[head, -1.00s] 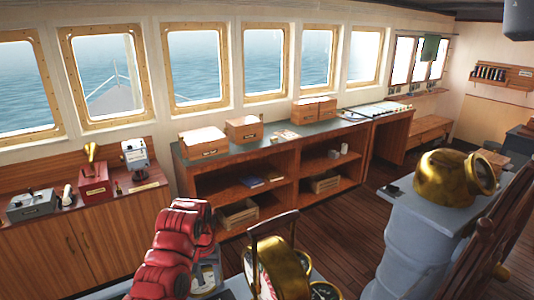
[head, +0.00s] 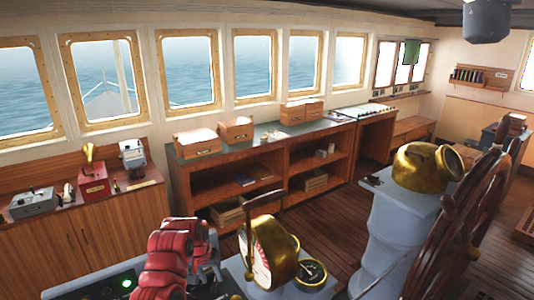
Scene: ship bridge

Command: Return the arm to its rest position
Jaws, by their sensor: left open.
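My left arm (head: 167,262), with red segments, comes up from the bottom edge of the head view, left of centre. It is bent, and its lower end drops towards the grey console. My left gripper (head: 208,272) is at that end, just left of the brass engine telegraph (head: 268,250). It is open, with nothing seen between its fingers. The red segments partly hide it, and I cannot tell whether it touches the console. My right gripper is not in view.
The brass telegraph with its upright lever and a round gauge (head: 311,271) stand close on the right. A brass binnacle (head: 428,167) on a grey pedestal and a wooden wheel (head: 465,225) are further right. A long shelf counter (head: 250,145) lies ahead, with open wooden floor (head: 320,225) before it.

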